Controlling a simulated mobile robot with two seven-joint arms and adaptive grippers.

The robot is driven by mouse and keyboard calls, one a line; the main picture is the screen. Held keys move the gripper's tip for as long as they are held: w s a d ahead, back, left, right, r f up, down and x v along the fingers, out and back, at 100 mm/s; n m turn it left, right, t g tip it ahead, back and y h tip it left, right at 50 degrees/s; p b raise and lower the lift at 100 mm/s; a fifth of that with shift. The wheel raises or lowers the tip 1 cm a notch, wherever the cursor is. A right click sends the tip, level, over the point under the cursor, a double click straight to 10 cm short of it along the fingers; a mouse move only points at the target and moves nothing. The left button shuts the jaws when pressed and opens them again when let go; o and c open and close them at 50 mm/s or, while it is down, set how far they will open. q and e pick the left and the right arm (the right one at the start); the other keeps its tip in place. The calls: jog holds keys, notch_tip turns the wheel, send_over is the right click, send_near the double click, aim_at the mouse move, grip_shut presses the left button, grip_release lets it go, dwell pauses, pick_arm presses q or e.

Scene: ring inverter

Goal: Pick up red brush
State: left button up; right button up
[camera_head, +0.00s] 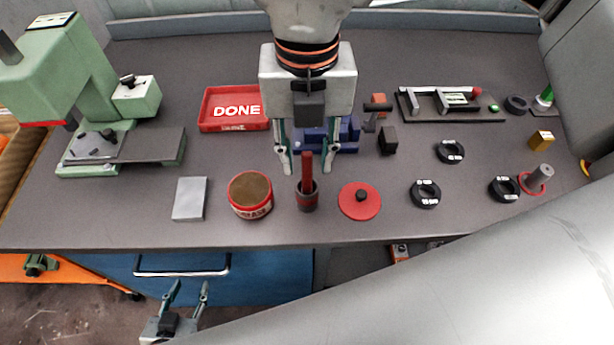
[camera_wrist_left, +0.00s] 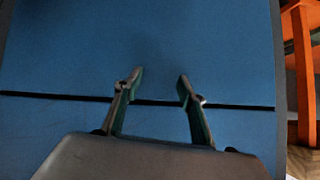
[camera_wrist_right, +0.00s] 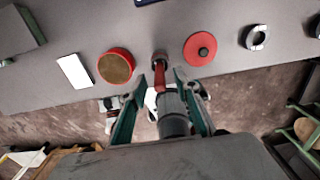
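The red brush (camera_head: 306,168) stands upright in a small dark cup (camera_head: 307,198) with a red band, near the table's front edge. Its handle (camera_wrist_right: 160,76) shows between the fingers in the right wrist view. My right gripper (camera_head: 307,168) is open, pointing down, with one finger on each side of the handle and visible gaps. The brush's lower end is hidden in the cup. My left gripper (camera_head: 189,286) is open and empty, low in front of the table's blue drawer (camera_head: 180,264). The left wrist view shows its fingers (camera_wrist_left: 160,75) apart before a blue surface.
A grease tin (camera_head: 250,193) stands left of the cup and a red lid (camera_head: 359,201) lies right of it. A grey block (camera_head: 189,198) is farther left. A blue object (camera_head: 345,132) lies behind the right gripper. Black rings (camera_head: 425,194) lie on the right.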

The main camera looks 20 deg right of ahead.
jog(key=shift+f, duration=0.55)
grip_shut()
jog(key=shift+r, duration=0.15)
